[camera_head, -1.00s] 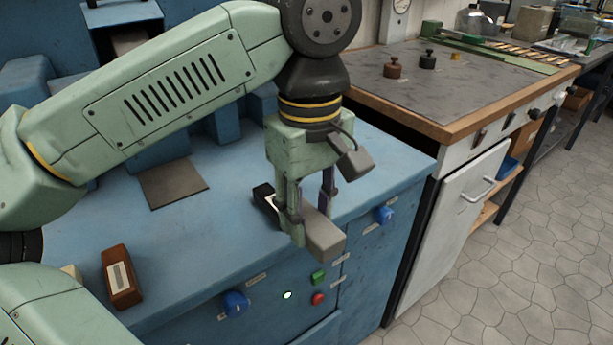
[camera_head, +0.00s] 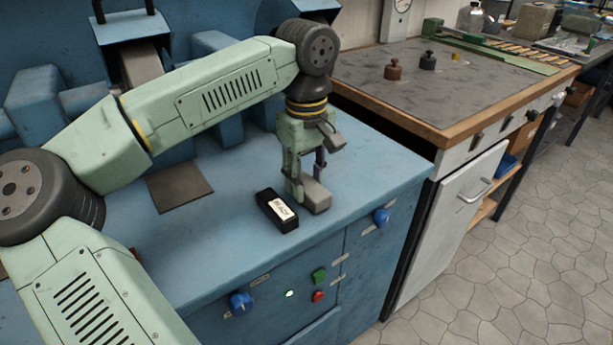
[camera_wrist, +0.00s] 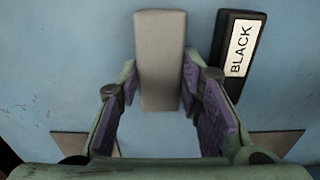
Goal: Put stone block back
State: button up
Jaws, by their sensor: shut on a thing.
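The grey stone block (camera_head: 315,197) is between the fingers of my gripper (camera_head: 305,180), low over the blue bench top near its right front. My gripper is shut on it. In the wrist view the grey block (camera_wrist: 160,60) lies lengthwise between the purple-padded fingers of my gripper (camera_wrist: 160,88). Whether its underside touches the bench, I cannot tell. A black block (camera_head: 277,210) with a white label lies just left of it, apart and roughly parallel. In the wrist view this black block (camera_wrist: 240,50) reads "BLACK" and lies right of the right finger.
The blue bench top (camera_head: 230,240) has a dark square plate (camera_head: 179,186) set behind the blocks. Knobs and buttons, including a red button (camera_head: 318,296), are on its front. A grey-topped table (camera_head: 450,85) with small weights stands to the right. My arm covers the bench's left part.

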aim_at(307, 183)
jog(key=shift+f, duration=0.2)
jog(key=shift+f, duration=0.1)
jog(key=shift+f, duration=0.15)
jog(key=o, duration=1.2)
jog(key=shift+c, duration=0.2)
notch_tip(307, 183, up, 13)
jog(key=shift+f+b, duration=0.2)
jog(key=shift+b, duration=0.2)
